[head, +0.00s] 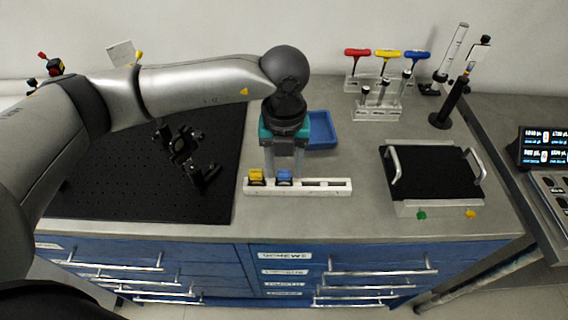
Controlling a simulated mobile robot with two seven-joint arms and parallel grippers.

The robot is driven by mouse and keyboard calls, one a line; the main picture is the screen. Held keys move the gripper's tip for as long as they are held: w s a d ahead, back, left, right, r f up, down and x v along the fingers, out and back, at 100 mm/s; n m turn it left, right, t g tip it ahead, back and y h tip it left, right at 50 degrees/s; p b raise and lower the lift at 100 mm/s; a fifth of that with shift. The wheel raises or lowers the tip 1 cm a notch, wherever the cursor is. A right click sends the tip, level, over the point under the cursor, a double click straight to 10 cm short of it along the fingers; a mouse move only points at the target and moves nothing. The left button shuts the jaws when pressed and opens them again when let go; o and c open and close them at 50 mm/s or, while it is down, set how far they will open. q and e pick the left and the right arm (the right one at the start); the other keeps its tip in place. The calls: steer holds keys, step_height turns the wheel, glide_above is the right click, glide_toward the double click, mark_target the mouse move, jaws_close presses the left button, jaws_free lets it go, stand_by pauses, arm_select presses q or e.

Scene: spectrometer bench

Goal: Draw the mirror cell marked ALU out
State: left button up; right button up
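A white rack (325,187) stands near the front of the bench. A yellow-topped cell (257,175) and a blue-topped cell (285,176) sit in its left part. I cannot read any marking on either cell, so I cannot tell which one is ALU. My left gripper (284,170) points down over the rack. Its two fingers are apart, with the blue cell showing between and just in front of their tips. I cannot tell whether the fingers touch it. My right gripper is not in view.
A blue tray (322,130) lies behind my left gripper. A black breadboard (120,190) with an optic mount (182,148) is at left. A handled black-topped box (432,172) is at right. Coloured-handle drivers (388,54) stand behind.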

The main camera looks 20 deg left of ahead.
mark_target(284, 171)
arm_select(q)
jaws_close()
steer(key=shift+r, duration=0.15)
steer(key=shift+r+p, duration=1.05)
steer(key=shift+r, duration=0.6)
